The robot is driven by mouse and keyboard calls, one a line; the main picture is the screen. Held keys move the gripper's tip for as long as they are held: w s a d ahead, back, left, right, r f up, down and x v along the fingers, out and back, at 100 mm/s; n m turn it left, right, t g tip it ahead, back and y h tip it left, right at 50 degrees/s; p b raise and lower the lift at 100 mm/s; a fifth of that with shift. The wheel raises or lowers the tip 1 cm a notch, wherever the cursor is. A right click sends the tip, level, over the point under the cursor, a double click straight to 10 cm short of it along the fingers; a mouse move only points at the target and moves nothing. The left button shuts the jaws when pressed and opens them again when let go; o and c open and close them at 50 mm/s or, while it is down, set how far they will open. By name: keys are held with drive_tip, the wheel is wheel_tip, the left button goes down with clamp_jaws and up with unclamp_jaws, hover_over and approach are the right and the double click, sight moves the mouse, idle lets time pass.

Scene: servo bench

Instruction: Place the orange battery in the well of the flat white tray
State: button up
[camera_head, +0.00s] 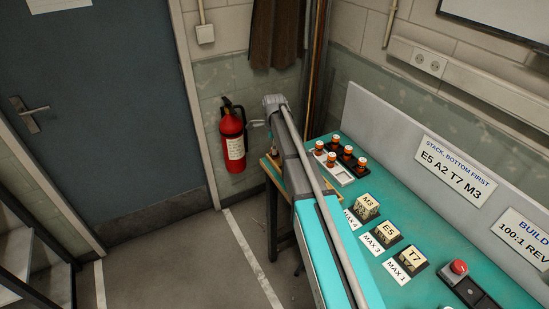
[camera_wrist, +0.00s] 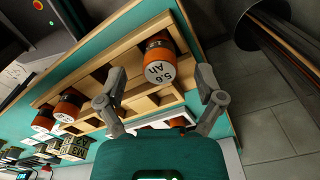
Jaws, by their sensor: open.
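In the wrist view, my gripper (camera_wrist: 161,72) is open, its two fingers apart on either side of an orange battery (camera_wrist: 158,47) with a white end marked "5.6 Ah". This battery sits in a wooden rack; I cannot tell whether a finger touches it. In the head view, a flat white tray (camera_head: 343,175) lies on the teal bench near several orange batteries (camera_head: 332,160). My arm covers the bench's left side there, and my fingers are hidden. A white edge (camera_wrist: 152,125) beside an orange part shows below the rack in the wrist view, mostly behind my gripper.
The wooden rack (camera_wrist: 130,45) has other slots. More orange batteries (camera_wrist: 42,116) show at left in the wrist view. Blocks M3 (camera_head: 367,204), E5 (camera_head: 387,232) and T7 (camera_head: 413,257) stand nearer on the bench. A grey panel (camera_head: 390,125) backs the bench.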

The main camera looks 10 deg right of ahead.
drive_tip(key=shift+f+b, duration=1.1)
drive_tip(key=shift+f, duration=0.35)
drive_tip(key=shift+c, duration=0.3)
clamp_jaws()
drive_tip(key=shift+r, duration=0.2)
wheel_tip(320, 180, up, 3)
drive_tip(key=p, duration=0.3)
drive_tip(key=shift+f, duration=0.1)
drive_tip(key=s+r+p, duration=1)
drive_tip(key=s, duration=0.4)
